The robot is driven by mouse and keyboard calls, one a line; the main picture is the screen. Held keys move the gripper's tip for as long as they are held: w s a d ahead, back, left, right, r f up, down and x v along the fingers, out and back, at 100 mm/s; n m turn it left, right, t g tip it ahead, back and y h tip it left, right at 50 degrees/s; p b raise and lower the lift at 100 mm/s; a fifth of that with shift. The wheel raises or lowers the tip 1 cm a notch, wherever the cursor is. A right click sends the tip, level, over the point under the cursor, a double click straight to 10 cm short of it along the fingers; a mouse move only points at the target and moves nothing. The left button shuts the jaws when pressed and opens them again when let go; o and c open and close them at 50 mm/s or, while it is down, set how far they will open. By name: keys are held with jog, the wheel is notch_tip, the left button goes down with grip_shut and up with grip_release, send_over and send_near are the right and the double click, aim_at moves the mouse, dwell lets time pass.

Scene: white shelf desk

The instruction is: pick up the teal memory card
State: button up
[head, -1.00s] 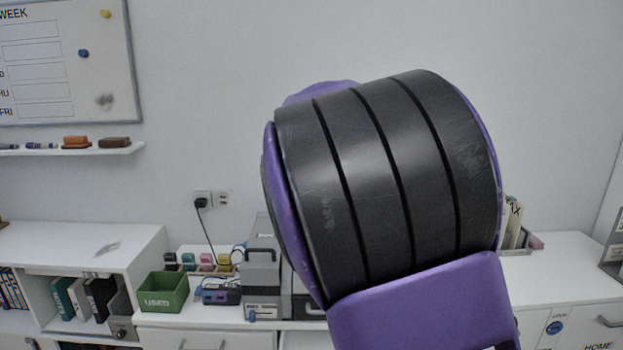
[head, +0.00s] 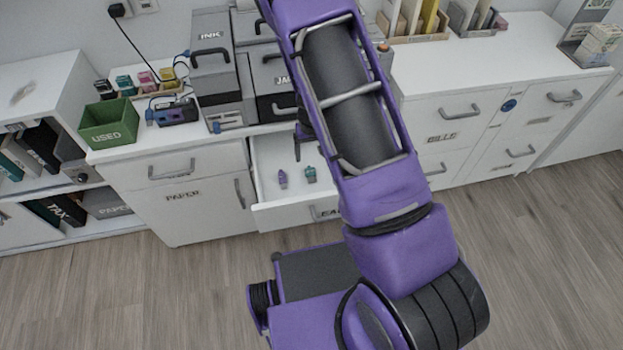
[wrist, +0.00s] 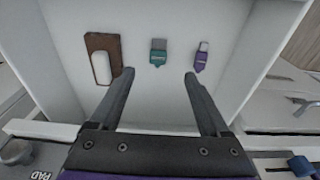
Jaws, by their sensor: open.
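The teal memory card (wrist: 158,57), with a grey end, lies flat in the open white drawer. It also shows in the head view (head: 310,174), near my arm's left edge. In the wrist view my gripper (wrist: 160,74) is open and empty, with one finger to the left of the card and one to the right. The card lies just beyond the fingertips, and I cannot tell the height between them. In the head view my gripper is mostly hidden behind my arm.
A purple card-like piece (wrist: 201,58) lies right of the teal card, near the right fingertip. A brown block with a white piece (wrist: 102,60) lies left. The drawer walls (wrist: 240,55) rise close around. Above the drawer, a grey cabinet (head: 215,75) stands on the desk.

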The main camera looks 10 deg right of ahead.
aim_at(311, 174)
jog(key=f, duration=0.3)
jog(key=w+f+b, duration=0.1)
jog(key=f, duration=0.3)
jog(key=f+b, duration=0.1)
jog(key=f, duration=0.3)
jog(key=shift+w+d+f, duration=0.15)
jog(key=shift+w, duration=0.2)
grip_shut()
